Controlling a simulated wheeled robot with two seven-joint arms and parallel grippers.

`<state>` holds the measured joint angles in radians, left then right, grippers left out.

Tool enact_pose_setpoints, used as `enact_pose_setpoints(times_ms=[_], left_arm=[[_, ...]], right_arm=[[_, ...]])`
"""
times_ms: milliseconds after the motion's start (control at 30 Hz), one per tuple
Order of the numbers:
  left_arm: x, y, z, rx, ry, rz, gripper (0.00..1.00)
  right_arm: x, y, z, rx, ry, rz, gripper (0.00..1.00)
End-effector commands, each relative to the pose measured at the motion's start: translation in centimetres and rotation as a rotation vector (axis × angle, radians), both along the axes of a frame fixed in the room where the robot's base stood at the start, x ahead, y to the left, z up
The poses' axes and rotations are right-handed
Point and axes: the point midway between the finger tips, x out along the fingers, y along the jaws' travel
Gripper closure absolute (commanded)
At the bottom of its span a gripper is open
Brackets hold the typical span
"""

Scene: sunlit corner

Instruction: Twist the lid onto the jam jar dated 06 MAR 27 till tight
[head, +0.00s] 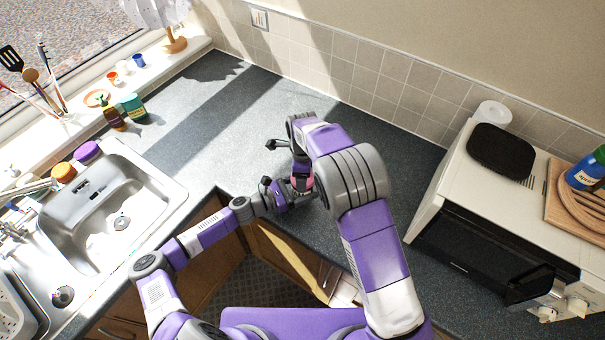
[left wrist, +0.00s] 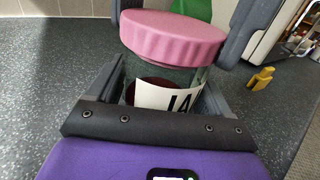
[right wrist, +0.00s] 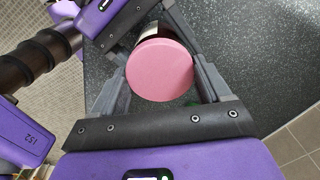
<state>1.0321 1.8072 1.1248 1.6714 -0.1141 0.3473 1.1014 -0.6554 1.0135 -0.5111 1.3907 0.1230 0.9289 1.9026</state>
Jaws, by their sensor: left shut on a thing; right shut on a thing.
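The jam jar (left wrist: 150,78) is clear glass with dark red jam low inside and a white label. Only part of the label's large letters shows, and no date is readable. The pink ribbed lid (left wrist: 172,38) sits over the jar's mouth; how tight it is I cannot tell. It also shows from above in the right wrist view (right wrist: 160,70). My left gripper (head: 290,193) is shut on the jar's glass body. My right gripper (right wrist: 160,75) is shut on the lid, one finger on each side. In the head view my right arm hides most of the jar.
The sink (head: 95,225) is at the left, with bottles (head: 113,117) near the window. A microwave (head: 480,235) stands on the right. A small yellow thing (left wrist: 262,78) lies on the worktop beyond the jar. Clear worktop (head: 235,110) extends behind my arms.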

Motion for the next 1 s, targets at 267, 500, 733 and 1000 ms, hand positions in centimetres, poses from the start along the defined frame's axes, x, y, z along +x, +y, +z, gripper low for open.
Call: enact_pose_setpoints(times_ms=[267, 500, 733, 1000], left_arm=[[0.06, 0.08, -0.06, 0.002, 0.001, 0.003, 1.00], [0.07, 0.09, -0.07, 0.002, 0.001, 0.003, 1.00], [0.08, 0.10, -0.07, 0.002, 0.001, 0.004, 1.00], [0.09, 0.11, -0.08, 0.001, 0.002, 0.004, 1.00]], right_arm=[[0.03, 0.03, 0.00, -0.003, -0.002, -0.647, 0.52], [0.03, -0.04, -0.06, -0.005, -0.002, -1.159, 0.52], [0.05, -0.09, -0.02, -0.002, -0.002, -1.389, 0.52], [0.06, -0.09, 0.00, -0.001, 0.000, -1.394, 0.52]])
